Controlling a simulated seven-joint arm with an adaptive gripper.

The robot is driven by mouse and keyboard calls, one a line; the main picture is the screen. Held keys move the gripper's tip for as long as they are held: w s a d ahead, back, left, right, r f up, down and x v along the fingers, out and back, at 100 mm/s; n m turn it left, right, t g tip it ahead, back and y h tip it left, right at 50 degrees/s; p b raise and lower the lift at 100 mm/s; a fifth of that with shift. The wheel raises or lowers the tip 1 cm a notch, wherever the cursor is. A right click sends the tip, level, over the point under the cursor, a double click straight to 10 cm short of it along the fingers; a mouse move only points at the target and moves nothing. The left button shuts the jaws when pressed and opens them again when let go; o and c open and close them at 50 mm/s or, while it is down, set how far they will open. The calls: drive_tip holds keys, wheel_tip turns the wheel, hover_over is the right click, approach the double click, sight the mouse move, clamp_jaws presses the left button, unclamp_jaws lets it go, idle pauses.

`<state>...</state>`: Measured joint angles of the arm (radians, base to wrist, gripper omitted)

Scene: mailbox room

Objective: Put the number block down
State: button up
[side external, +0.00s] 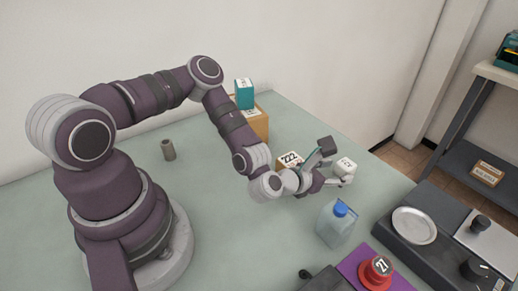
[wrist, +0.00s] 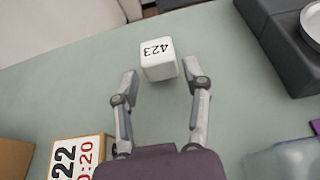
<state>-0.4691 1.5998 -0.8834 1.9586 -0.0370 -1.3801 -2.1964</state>
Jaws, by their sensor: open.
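A white number block (wrist: 159,62) marked 423 sits on the green table in the wrist view. It also shows in the side external view (side external: 346,166) at the end of my gripper. My gripper (wrist: 163,84) is open, with one fingertip on each side of the block's near part. Gaps show between the block and both fingertips. In the side external view my gripper (side external: 334,163) is low over the table, and its fingers partly hide the block.
A teal box (side external: 244,94) rests on a wooden box (side external: 259,124) behind. A blue-capped bottle (side external: 337,224), a red button (side external: 376,271) and a dark scale (side external: 452,240) are near the front right.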

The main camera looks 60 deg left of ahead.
drive_tip(key=v, duration=1)
drive_tip(key=shift+s+r, duration=0.2)
drive_tip(key=shift+s, duration=0.15)
